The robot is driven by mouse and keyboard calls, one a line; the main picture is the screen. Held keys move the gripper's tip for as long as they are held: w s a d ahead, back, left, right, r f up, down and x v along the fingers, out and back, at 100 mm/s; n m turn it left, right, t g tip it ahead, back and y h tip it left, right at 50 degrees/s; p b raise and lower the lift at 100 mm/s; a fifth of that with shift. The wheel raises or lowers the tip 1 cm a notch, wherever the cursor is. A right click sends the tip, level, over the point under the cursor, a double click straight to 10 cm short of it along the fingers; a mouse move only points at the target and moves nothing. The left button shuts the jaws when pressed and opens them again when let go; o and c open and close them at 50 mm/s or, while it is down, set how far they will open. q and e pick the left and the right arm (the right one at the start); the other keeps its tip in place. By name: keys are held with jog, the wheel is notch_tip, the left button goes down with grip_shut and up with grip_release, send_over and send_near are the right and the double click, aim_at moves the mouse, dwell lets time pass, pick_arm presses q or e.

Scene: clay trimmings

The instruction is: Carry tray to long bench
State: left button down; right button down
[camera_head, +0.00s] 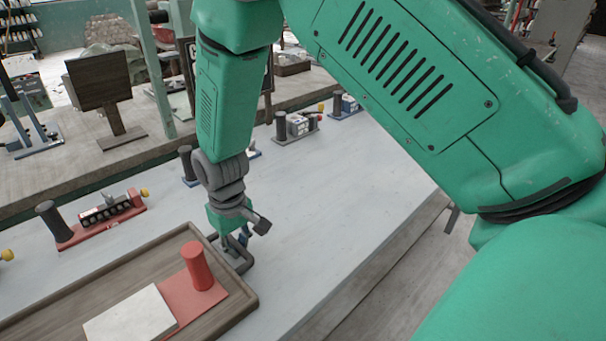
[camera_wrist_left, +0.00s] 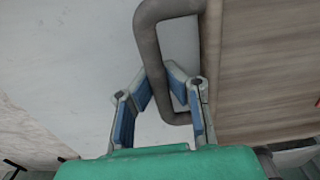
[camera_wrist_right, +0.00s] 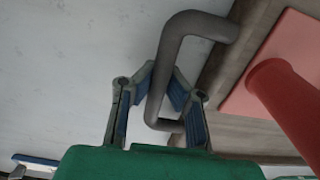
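A brown wooden tray (camera_head: 70,305) lies over a pale bench top at the lower left of the head view. It carries a red block with an upright red cylinder (camera_head: 198,266) and a pale slab (camera_head: 133,316). My right gripper (camera_head: 240,240) is at the tray's grey handle (camera_head: 246,263). In the right wrist view its fingers (camera_wrist_right: 160,75) close around the bar of this handle (camera_wrist_right: 160,85). In the left wrist view my left gripper (camera_wrist_left: 158,75) has its fingers around the other handle (camera_wrist_left: 149,50). The left gripper is outside the head view. Whether the tray touches the bench is unclear.
The pale bench top (camera_head: 345,185) is clear right of the tray. Several small fixtures stand along its far side, among them a red-based one (camera_head: 105,218). Behind it is another bench with a dark wooden stand (camera_head: 103,90) and a green post (camera_head: 150,65).

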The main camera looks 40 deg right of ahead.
pick_arm(q)
jog(key=c, duration=1.7)
grip_release()
jog(key=shift+s+f, duration=0.15)
jog(key=shift+s, duration=0.1)
pick_arm(e)
jog(key=c, duration=1.7)
grip_release()
jog(key=shift+s+f, duration=0.1)
jog(key=shift+s, duration=0.05)
pick_arm(q)
jog(key=shift+w, duration=0.1)
